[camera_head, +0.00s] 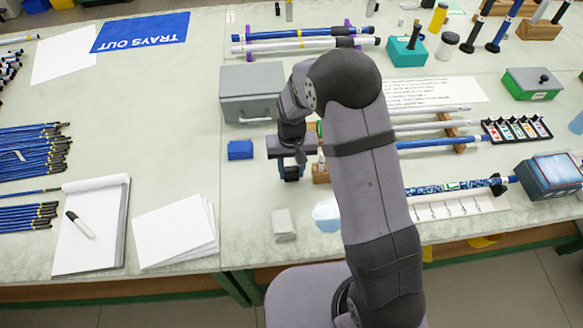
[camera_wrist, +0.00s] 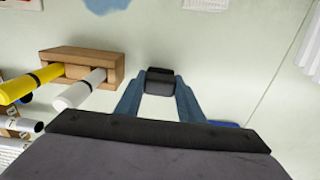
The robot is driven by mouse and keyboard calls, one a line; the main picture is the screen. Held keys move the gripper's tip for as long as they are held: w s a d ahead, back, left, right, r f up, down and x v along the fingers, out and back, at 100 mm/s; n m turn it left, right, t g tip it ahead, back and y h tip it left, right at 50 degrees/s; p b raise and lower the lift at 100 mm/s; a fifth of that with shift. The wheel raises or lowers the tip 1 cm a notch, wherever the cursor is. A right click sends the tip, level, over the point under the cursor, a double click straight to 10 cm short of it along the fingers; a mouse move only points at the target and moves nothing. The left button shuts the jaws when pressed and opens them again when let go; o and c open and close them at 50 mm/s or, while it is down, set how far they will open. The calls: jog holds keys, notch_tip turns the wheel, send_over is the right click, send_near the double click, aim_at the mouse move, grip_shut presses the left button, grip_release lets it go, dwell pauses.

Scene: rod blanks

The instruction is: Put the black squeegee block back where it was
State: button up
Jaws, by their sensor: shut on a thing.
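The black squeegee block (camera_wrist: 160,82) is between the two blue fingertips of my gripper (camera_wrist: 160,92) in the wrist view, and the gripper is shut on it. In the head view, my gripper (camera_head: 291,170) is over the bench between a blue block and a wooden rod rest, and only a dark bit of the squeegee block shows at its fingertips. I cannot tell whether the block touches the bench.
A wooden rest (camera_wrist: 82,62) with yellow and white rods stands close by the gripper. A blue block (camera_head: 240,150) is left of it, a grey box (camera_head: 252,92) behind, a pale block (camera_head: 283,225) in front. Bare bench lies between them.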

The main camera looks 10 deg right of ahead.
aim_at(291, 169)
jog(key=shift+f, duration=0.15)
jog(key=o, duration=1)
notch_tip(291, 169, up, 12)
jog(key=b, duration=0.3)
jog(key=s+d+f, duration=0.1)
jog(key=s+d, duration=0.3)
jog(key=s, duration=0.6)
jog(key=s+d, duration=0.4)
jog(key=s, duration=0.5)
jog(key=shift+s+d+f, duration=0.25)
jog(key=shift+s+f, duration=0.1)
jog(key=shift+f, duration=0.05)
